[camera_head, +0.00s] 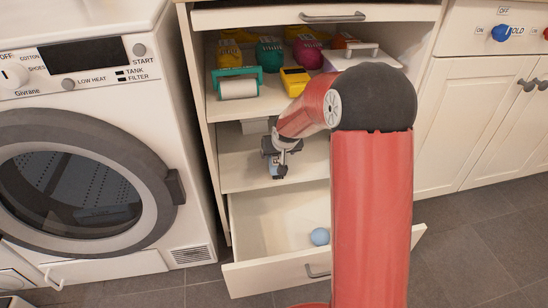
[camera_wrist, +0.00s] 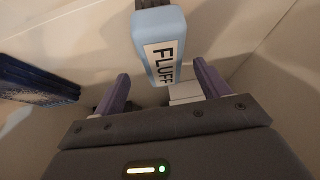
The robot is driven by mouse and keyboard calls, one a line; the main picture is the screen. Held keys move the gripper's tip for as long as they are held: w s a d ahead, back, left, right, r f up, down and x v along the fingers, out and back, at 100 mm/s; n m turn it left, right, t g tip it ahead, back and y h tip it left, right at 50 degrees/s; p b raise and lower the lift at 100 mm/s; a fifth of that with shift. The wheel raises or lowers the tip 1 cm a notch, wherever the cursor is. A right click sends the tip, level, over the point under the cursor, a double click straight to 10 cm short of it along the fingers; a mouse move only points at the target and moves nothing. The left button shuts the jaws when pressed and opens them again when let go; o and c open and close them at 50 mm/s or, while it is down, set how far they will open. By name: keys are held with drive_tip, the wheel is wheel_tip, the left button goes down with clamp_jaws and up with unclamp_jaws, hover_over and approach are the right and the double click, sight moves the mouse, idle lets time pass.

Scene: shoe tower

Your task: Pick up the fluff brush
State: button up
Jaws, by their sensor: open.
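The fluff brush (camera_wrist: 160,42) is a light blue block with a white label reading "FLUFF". It shows at the top middle of the wrist view, with a dark part at its upper end. My gripper (camera_wrist: 160,72) is open; its two purple fingers stand apart, one to each side of the brush's lower end in the picture. I cannot tell whether the brush is between the fingers or just beyond them. In the head view my gripper (camera_head: 277,163) is at the middle shelf, and a small bluish patch beside it is too small to identify surely.
The shelf unit (camera_head: 232,178) surrounds my gripper closely. A green-framed roller (camera_head: 238,87), a yellow box (camera_head: 294,82) and several colored items sit on the upper shelf. The open drawer (camera_head: 265,272) below holds a light blue ball (camera_head: 320,236). A dryer (camera_head: 85,150) stands left.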

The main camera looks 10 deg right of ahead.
sight(275, 157)
drive_tip(key=x, duration=0.2)
drive_tip(key=b+x, duration=0.1)
drive_tip(key=x, duration=0.2)
drive_tip(key=shift+w+a+f, duration=0.1)
drive_tip(key=shift+a+f, duration=0.1)
drive_tip(key=shift+f, duration=0.1)
drive_tip(key=c, duration=1.2)
